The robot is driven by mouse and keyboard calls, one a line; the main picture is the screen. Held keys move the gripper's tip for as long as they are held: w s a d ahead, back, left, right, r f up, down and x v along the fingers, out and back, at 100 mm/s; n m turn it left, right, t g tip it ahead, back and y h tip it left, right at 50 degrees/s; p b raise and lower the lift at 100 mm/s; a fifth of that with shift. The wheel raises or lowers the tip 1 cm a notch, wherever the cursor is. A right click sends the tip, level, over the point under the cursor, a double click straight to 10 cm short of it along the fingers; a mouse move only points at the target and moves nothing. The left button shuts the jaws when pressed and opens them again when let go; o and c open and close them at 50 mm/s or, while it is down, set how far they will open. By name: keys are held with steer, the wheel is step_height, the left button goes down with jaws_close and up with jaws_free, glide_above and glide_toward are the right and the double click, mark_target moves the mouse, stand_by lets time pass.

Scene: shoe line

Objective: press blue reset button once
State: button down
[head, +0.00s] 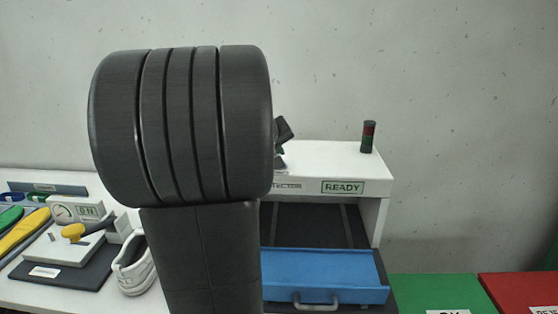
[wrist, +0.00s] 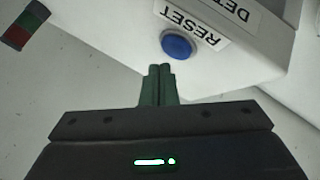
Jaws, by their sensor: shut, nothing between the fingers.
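The blue reset button (wrist: 177,46) shows in the wrist view, round and set in the white housing beside a RESET label (wrist: 190,22). My gripper (wrist: 161,70) is in the wrist view with its two green fingers together and nothing between them. The fingertips appear just below the button in the picture; I cannot tell whether they touch it. In the head view my own arm covers the button, and only a dark part of my gripper (head: 284,130) shows past the arm, above the top of the white detector (head: 330,158).
The detector has a READY sign (head: 343,187), a signal tower (head: 368,137) on top and a blue drawer (head: 325,270) pulled out below. A white shoe (head: 134,265) and tools stand left. Green (head: 432,287) and red (head: 515,289) surfaces lie right.

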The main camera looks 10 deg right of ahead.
steer(key=shift+r, duration=0.1)
step_height(320, 180, up, 5)
steer(key=p, duration=0.4)
steer(key=shift+f, duration=0.2)
stand_by(0.6)
